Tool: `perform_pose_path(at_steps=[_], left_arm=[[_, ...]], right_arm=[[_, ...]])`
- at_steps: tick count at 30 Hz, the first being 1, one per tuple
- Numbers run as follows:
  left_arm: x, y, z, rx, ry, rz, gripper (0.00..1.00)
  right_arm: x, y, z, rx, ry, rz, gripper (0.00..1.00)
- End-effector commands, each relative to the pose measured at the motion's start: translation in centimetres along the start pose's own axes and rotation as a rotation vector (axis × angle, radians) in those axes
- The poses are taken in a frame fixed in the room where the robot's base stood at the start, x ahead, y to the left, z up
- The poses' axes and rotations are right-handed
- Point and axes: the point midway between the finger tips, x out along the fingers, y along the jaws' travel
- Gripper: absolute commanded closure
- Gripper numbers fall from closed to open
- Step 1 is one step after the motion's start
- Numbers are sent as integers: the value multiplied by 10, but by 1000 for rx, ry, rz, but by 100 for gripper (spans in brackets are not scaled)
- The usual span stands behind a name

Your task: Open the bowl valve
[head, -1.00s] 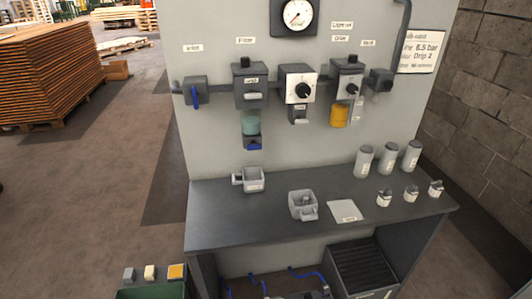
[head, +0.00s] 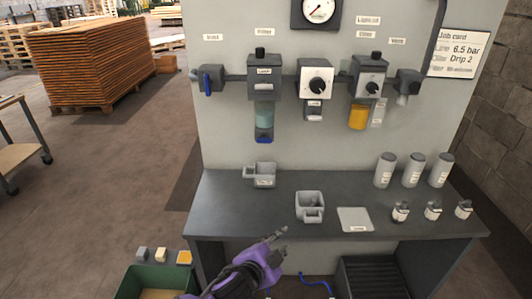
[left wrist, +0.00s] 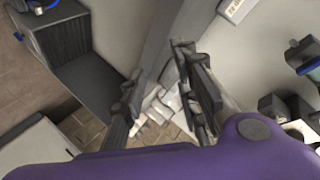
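The filter unit (head: 262,85) hangs on the grey panel in the head view. Its teal bowl (head: 264,115) is below it, with a blue valve (head: 264,136) at the bottom. My left gripper (head: 284,238) is low in front of the bench, well below the blue valve and apart from it. In the left wrist view the two fingers of my left gripper (left wrist: 163,98) stand apart with nothing held between them. The bowl valve cannot be made out in that view. My right gripper is in neither current view.
The bench (head: 240,215) carries a grey cup (head: 263,174), a second container (head: 309,206), a pale plate (head: 354,220), grey canisters (head: 412,170) and small labelled parts (head: 432,212). A green bin (head: 128,285) stands at lower left. The air above the bench's left half is clear.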

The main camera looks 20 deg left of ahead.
Motion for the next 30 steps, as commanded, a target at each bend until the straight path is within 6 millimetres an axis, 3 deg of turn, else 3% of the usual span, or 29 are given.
perform_pose_path(at_steps=[1, 3, 6, 9, 12, 18, 30], left_arm=[[17, -25, -18, 101, 10, -45, 71], [33, -63, -39, 237, 1, -122, 71], [45, -120, -65, 412, -42, -257, 71], [45, -175, -83, 549, -109, -398, 71], [36, -214, -87, 639, -195, -516, 71], [32, -238, -82, 675, -267, -579, 71], [81, -270, -79, 672, -265, -575, 71]], right_arm=[[4, -2, 2, 3, 1, -1, 100], [6, -3, 2, 6, 6, 0, 100], [10, 1, 5, 2, 4, 6, 100], [12, 7, 8, -3, 5, 16, 100], [12, 10, 5, -8, 15, 19, 100], [10, 9, -5, -9, 35, 18, 100], [11, 8, 0, -10, 24, 16, 100]])
